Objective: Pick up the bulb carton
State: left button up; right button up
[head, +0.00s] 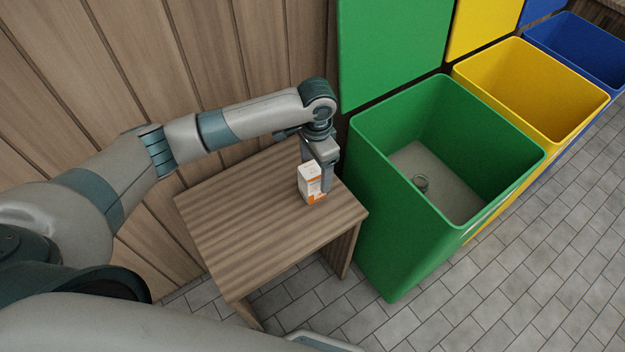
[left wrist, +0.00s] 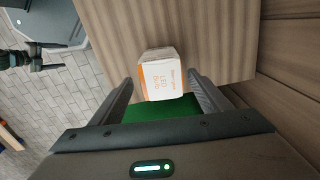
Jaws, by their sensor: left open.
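The bulb carton (head: 311,184) is a small white and orange box standing on the wooden workbench (head: 250,226), near its right edge. In the left wrist view the carton (left wrist: 162,74) shows lettering that reads LED bulb. My left gripper (head: 325,178) is at the carton, pointing down. In the left wrist view the open fingers of my left gripper (left wrist: 163,98) lie on either side of the carton's near end, with gaps showing. The gripper partly hides the carton's far side in the head view.
A wood-panelled wall (head: 110,60) is behind. The workbench left of the carton is clear.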

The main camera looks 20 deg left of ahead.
pick_arm(q)
notch_tip(320, 180, down, 3)
jog(key=shift+r, duration=0.2)
jog(key=shift+f, duration=0.15)
jog(key=shift+s+a+f+p, duration=0.2)
jog(key=shift+f+p, duration=0.2)
jog(key=shift+f, duration=0.15)
notch_tip(320, 180, down, 4)
jog(key=shift+a+p, duration=0.15)
jog(key=shift+p, duration=0.2)
pick_arm(e)
jog(key=s+d+f+g, duration=0.1)
jog(key=s+d, duration=0.1)
jog(key=s, duration=0.4)
jog(key=shift+s+d+g+h, duration=0.25)
jog(key=shift+g+h, duration=0.05)
jog(key=shift+w, duration=0.15)
pick_arm(q)
jog(key=c, duration=1.1)
pick_arm(e)
jog(key=shift+w, duration=0.75)
